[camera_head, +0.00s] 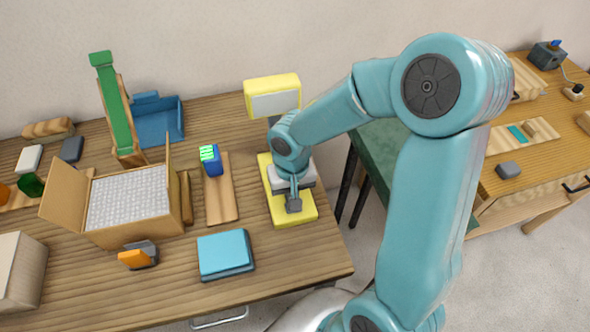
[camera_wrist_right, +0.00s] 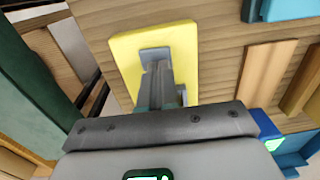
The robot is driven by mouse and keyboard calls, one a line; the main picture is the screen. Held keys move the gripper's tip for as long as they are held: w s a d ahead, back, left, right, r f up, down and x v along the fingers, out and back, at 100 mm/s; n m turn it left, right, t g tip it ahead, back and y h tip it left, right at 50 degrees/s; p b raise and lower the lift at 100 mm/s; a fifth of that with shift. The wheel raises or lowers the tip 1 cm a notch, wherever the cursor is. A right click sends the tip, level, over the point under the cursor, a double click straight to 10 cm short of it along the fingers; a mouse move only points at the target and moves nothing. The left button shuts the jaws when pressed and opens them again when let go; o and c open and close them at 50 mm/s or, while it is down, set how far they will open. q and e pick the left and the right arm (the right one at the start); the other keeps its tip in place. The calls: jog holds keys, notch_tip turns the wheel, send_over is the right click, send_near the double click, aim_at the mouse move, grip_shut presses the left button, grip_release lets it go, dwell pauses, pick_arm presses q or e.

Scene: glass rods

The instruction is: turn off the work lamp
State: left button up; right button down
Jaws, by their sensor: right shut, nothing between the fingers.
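The work lamp (camera_head: 273,82) is yellow and stands at the right end of the wooden table. Its pale grey panel faces forward; I cannot tell whether it is lit. Its yellow base (camera_head: 305,213) lies flat on the table and also shows in the right wrist view (camera_wrist_right: 180,42). My right gripper (camera_head: 294,205) is shut and empty, pointing down over the front part of the base. In the right wrist view its fingertips (camera_wrist_right: 158,66) are at a grey patch on the base, which they partly hide. I cannot tell whether they touch it. My left gripper is not in view.
A blue-topped pad (camera_head: 225,252) lies in front. An open cardboard box (camera_head: 155,230) is further left. The table's right edge is close to the lamp.

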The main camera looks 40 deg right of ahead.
notch_tip(320, 180, up, 13)
jog(key=shift+s+d+f, duration=0.15)
jog(key=shift+s, duration=0.1)
dwell(0.7)
